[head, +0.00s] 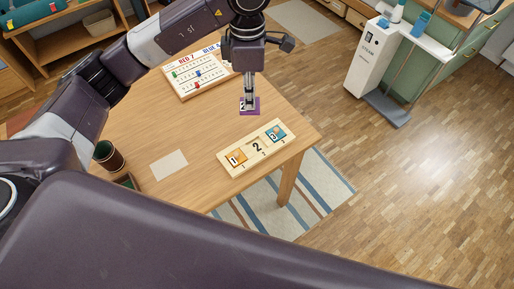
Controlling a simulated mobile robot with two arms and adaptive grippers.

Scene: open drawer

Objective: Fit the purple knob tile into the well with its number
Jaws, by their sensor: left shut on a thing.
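The purple knob tile (256,107) shows a "2" on its left part and is under my left gripper (249,100). The left gripper is shut on the tile's knob and points down. Its fingers hide the tile's middle. The pale wooden board (227,168) lies toward the table's right front edge, below the tile in the picture. Its middle well (257,147) is empty and shows a "2". An orange tile (236,158) sits in the left well and a blue tile (276,134) in the right well. How high the purple tile is cannot be told. My right gripper is out of view.
A white scoring board (197,74) with coloured pegs lies behind on the wooden table (207,130). A blank pale card (169,165) lies left of the wooden board. A dark green cup (108,155) stands at the table's left. The table between card and tile is clear.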

